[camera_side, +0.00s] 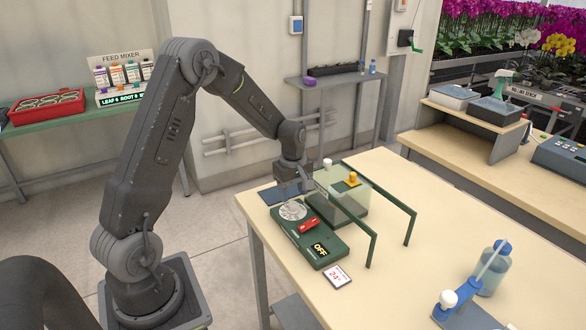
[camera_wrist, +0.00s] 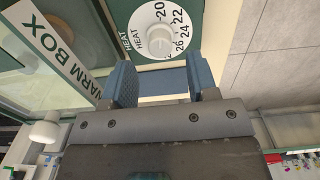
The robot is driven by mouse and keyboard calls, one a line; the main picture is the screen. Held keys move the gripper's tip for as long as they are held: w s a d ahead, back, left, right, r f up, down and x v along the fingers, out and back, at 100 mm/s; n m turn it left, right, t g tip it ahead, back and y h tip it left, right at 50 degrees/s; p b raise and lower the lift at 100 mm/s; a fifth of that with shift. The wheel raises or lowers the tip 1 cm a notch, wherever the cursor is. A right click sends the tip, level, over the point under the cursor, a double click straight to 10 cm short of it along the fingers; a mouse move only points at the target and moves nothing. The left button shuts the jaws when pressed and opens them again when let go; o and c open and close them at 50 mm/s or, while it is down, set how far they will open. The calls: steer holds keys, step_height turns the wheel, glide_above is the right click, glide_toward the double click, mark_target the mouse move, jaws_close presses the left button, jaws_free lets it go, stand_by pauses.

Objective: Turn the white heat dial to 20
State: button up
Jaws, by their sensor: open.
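The white heat dial (camera_wrist: 154,40) shows at the top of the wrist view, a round white dial marked 20, 22, 24 and 26, with HEAT beside it. I cannot tell which number it is set to. In the side view the dial (camera_side: 293,210) lies on the far end of the green control panel (camera_side: 291,235). My gripper (camera_wrist: 163,75) is open, its two blue-grey fingers apart with nothing between them; the dial shows beyond the fingertips. In the side view my gripper (camera_side: 306,184) hangs beside the dial, near the warm box, and its fingertips are hard to make out.
A card (camera_side: 337,277) lies in front. A blue-capped bottle (camera_side: 494,274) stands at right.

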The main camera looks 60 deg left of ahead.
mark_target(293, 204)
step_height(293, 204, up, 10)
stand_by(0.3)
steer(key=s+d+r+m+t, duration=0.3)
steer(key=s+d+r+m, duration=0.55)
steer(key=d, duration=0.35)
steer(key=s+d+r+m+t, duration=0.1)
steer(key=s+d+m+t, duration=0.1)
steer(key=s+d+m, duration=0.6)
steer(key=s+m, duration=0.1)
steer(key=s, duration=0.3)
steer(key=shift+r+m+t, duration=0.3)
steer(key=shift+m, duration=0.05)
